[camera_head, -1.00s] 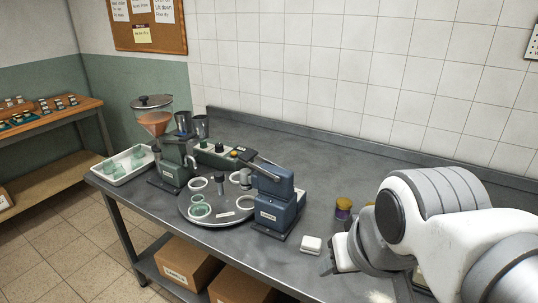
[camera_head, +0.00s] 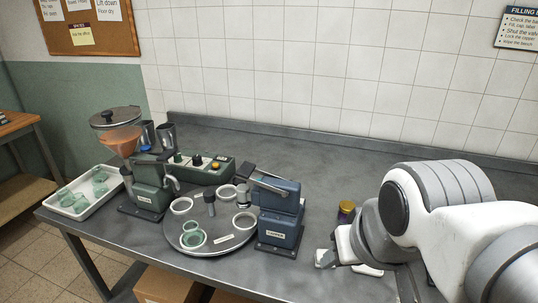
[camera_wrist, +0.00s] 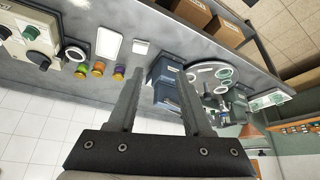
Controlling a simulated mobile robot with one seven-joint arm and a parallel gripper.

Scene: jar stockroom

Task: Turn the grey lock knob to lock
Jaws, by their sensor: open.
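The blue capper (camera_head: 280,212) stands at the right edge of the round turntable (camera_head: 212,243), with a grey lever on top. A small dark grey upright post with a knob-like top (camera_head: 209,197) stands on the turntable; I cannot tell whether it is the lock knob. In the head view my gripper is right of the capper, largely hidden by my arm.
A green filler (camera_head: 150,190) with an orange hopper and a green control box (camera_head: 203,168) stand left and behind. A white tray (camera_head: 112,185) holds green jars. A white block (camera_head: 325,259) and a purple, yellow-topped jar (camera_head: 346,211) are near my arm.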

